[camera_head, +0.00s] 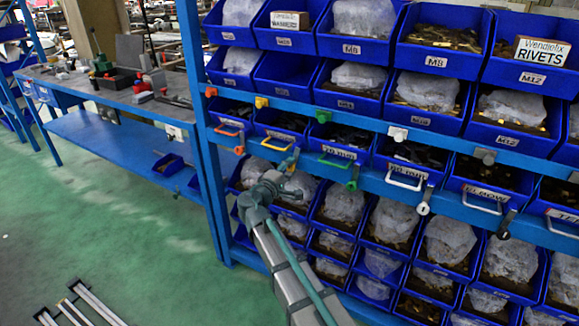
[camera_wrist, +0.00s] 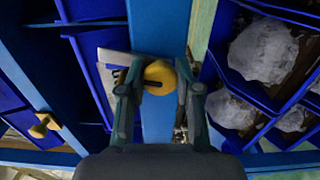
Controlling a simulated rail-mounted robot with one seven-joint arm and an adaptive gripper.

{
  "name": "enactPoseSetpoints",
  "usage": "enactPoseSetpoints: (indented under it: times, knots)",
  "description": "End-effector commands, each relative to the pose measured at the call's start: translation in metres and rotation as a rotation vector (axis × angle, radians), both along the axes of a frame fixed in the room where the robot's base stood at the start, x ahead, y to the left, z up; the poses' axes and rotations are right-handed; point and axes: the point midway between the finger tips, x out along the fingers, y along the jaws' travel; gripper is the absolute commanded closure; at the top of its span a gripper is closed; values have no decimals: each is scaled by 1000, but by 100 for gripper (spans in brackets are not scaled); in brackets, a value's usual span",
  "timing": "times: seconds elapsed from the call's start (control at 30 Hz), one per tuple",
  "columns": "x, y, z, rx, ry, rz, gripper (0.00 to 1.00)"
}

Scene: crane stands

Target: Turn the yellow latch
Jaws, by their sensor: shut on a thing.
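The yellow latch (camera_head: 290,162) is on the blue lower rail of the rack, below a drawer with a yellow handle (camera_head: 278,143). In the wrist view the round yellow knob of the latch (camera_wrist: 159,75) sits between my fingertips. My gripper (camera_head: 283,176) reaches it from the front; its fingers also show in the wrist view (camera_wrist: 158,91), one on each side of the knob. My gripper is shut on the latch and covers part of it in the head view. The latch's exact angle is hard to tell.
An orange latch (camera_head: 239,150) is to the left and a green latch (camera_head: 352,185) to the right on the same rail. Another yellow knob (camera_head: 261,102) is on the upper rail. Blue bins with bagged parts (camera_head: 344,203) fill the rack below.

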Motion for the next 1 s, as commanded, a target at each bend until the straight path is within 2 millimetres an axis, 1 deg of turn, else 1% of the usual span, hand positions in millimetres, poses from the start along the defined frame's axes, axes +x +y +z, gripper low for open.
enactPoseSetpoints:
  times: [0.1, 0.33, 0.9, 0.93, 1.0]
  knots:
    - [0, 0, 1, -65, 30, 0, 100]
    - [0, 0, 1, -149, 69, 0, 100]
    - [0, 0, 0, -178, 82, 1, 100]
    - [0, 0, 0, -178, 82, 1, 64]
    - [0, 0, 0, -178, 82, 0, 52]
